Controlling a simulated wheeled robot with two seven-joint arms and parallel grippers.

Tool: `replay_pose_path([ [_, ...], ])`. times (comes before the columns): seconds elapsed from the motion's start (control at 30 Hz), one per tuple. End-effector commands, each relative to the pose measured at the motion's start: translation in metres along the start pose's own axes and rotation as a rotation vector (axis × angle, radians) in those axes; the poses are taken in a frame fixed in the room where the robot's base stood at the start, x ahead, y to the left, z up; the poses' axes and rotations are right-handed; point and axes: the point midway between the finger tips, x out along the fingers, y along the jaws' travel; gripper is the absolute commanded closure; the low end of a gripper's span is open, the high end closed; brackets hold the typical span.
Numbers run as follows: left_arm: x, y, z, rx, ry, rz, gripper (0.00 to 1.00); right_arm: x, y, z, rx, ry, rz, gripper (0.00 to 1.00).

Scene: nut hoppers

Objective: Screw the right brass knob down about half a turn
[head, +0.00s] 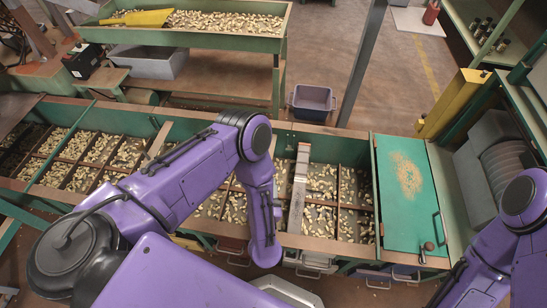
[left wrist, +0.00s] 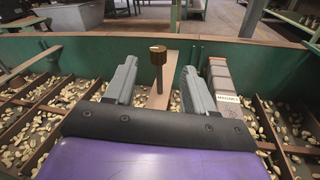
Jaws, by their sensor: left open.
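A dark brown, brass-toned knob (left wrist: 158,56) stands upright on a thin stem over a tan wooden strip in the left wrist view. It lines up with the gap between the fingers of my left gripper (left wrist: 160,76). The fingers are apart, with a visible gap on each side of the knob; I cannot tell how far it stands from the fingertips in depth. In the head view my left arm hides this knob and the left gripper. My right arm shows at the right edge of the head view, but its gripper is out of frame.
A silver magnet bar (head: 299,188) crosses the hopper just right of my left wrist; it also shows in the left wrist view (left wrist: 224,88). Divided green bins (head: 200,125) hold nuts. A teal lid (head: 405,190) with a small reddish knob (head: 428,246) lies to the right.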

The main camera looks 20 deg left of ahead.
Motion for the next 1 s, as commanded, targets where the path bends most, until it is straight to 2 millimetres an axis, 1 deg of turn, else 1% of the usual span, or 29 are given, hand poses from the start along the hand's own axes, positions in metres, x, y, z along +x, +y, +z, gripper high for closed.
replay_pose_path([
  [0.03,-0.001,-0.003,-0.009,-0.095,-0.010,0.026,0.46,0.009,0.000,0.004,0.000,-0.001,0.001,1.00],
  [0.1,0.000,-0.004,-0.009,-0.185,-0.021,0.049,0.46,0.010,-0.001,0.005,0.000,-0.001,0.001,1.00],
  [0.17,0.002,-0.005,-0.009,-0.217,-0.024,0.056,0.46,0.011,-0.001,0.005,0.000,-0.001,0.001,1.00],
  [0.27,0.014,-0.006,-0.009,-0.221,-0.023,0.055,0.46,0.015,-0.001,0.007,0.000,-0.001,0.001,1.00],
  [0.37,0.032,-0.006,-0.007,-0.220,-0.027,0.053,0.46,0.020,-0.001,0.009,0.000,-0.001,0.001,1.00],
  [0.5,0.065,-0.005,-0.005,-0.216,-0.028,0.051,0.46,0.022,-0.002,0.010,0.000,-0.001,0.001,1.00],
  [0.6,0.084,-0.004,-0.004,-0.215,-0.028,0.049,0.46,0.024,-0.002,0.010,0.000,-0.001,0.001,1.00],
  [0.7,0.097,-0.004,-0.003,-0.213,-0.028,0.048,0.46,0.024,-0.002,0.011,0.000,-0.001,0.001,1.00],
  [0.8,0.103,-0.003,-0.003,-0.213,-0.027,0.046,0.46,0.025,-0.002,0.011,0.000,-0.001,0.001,1.00],
  [1.0,0.104,-0.003,-0.003,-0.213,-0.026,0.046,0.46,0.024,-0.002,0.011,0.000,-0.001,0.001,1.00],
])
